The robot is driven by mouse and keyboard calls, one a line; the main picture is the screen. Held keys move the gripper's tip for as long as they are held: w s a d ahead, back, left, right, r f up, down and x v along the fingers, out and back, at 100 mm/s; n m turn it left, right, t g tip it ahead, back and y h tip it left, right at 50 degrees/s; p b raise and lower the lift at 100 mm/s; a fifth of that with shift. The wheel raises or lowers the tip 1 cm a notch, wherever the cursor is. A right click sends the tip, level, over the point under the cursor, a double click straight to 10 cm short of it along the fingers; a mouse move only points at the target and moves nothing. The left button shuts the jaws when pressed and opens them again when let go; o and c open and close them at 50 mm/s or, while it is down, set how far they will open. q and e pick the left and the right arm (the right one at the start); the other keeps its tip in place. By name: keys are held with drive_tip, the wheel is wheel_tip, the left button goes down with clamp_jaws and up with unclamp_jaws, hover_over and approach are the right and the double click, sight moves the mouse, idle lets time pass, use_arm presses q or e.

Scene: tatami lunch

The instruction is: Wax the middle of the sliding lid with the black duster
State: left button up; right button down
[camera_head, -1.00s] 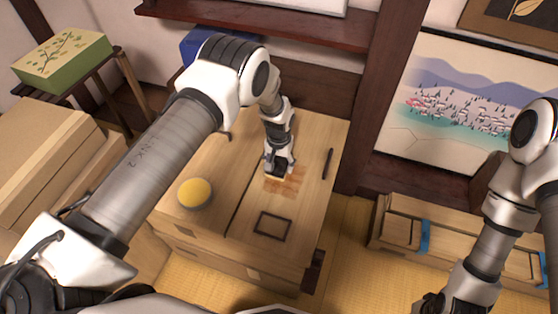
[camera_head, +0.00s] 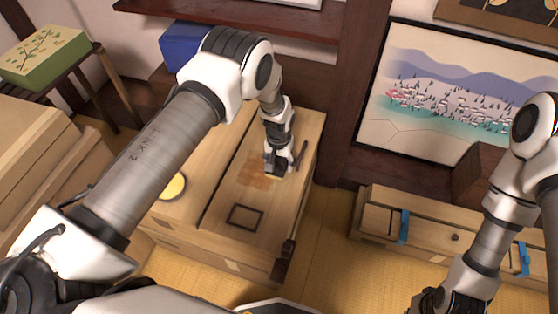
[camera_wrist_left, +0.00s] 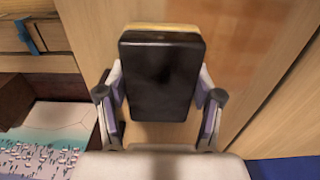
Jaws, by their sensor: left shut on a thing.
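The sliding lid (camera_head: 222,198) is the pale wooden panel on top of the low chest, right of a dark groove. A reddish-brown patch (camera_head: 253,175) lies near its middle. My left gripper (camera_head: 277,168) is over the lid, just right of this patch. In the left wrist view it is shut on the black duster (camera_wrist_left: 160,75), a dark block with a tan edge. The duster is mostly hidden in the head view, and I cannot tell whether it touches the wood. My right gripper (camera_head: 448,301) is at the bottom edge, partly cut off; its jaws are unclear.
A dark square outline (camera_head: 244,217) marks the lid's near part. A dark thin bar (camera_head: 302,153) lies near its right edge. A yellow round thing (camera_head: 173,187) is left of the groove, partly behind my arm. A wooden box with blue straps (camera_head: 404,226) stands right.

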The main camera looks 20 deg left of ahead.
use_arm(q)
drive_tip(key=r+p, duration=0.1)
drive_tip(key=r, duration=0.1)
drive_tip(key=r+p, duration=0.1)
drive_tip(key=r, duration=0.1)
drive_tip(key=shift+a+r, duration=0.2)
drive_tip(key=shift+r, duration=0.15)
wheel_tip(320, 180, up, 2)
drive_tip(key=shift+d+r+p, duration=0.1)
drive_tip(key=shift+p, duration=0.9)
drive_tip(key=shift+r+p, duration=0.5)
drive_tip(key=shift+r, duration=0.25)
